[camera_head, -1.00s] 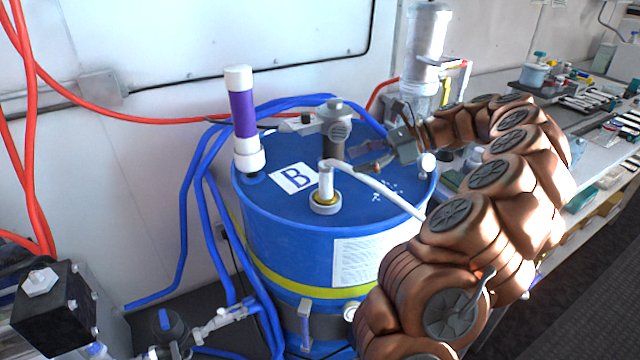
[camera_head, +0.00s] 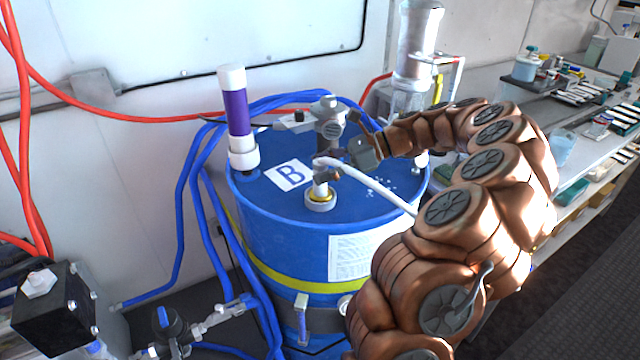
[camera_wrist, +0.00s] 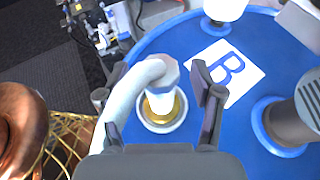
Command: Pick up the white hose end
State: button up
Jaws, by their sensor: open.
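The white hose (camera_head: 375,187) curves up over the top of the blue drum (camera_head: 290,250). Its end (camera_wrist: 160,72) bends down into a brass-coloured fitting with a white ring (camera_wrist: 162,112) on the drum lid. My gripper (camera_head: 322,168) is at the hose end, above the fitting. In the wrist view my gripper (camera_wrist: 158,90) is open, with one dark finger on each side of the hose bend. I cannot tell whether either finger touches the hose. In the head view the fingers partly hide the hose end.
A grey pump fitting (camera_head: 329,125) stands on the lid just behind my gripper. A purple and white tube (camera_head: 237,115) stands at the lid's left. A label B (camera_head: 289,175) lies between them. Blue hoses (camera_head: 190,200) run left of the drum. A cluttered bench (camera_head: 580,130) is at right.

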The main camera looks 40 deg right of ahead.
jog(key=shift+a, duration=0.15)
grip_shut()
dwell(0.4)
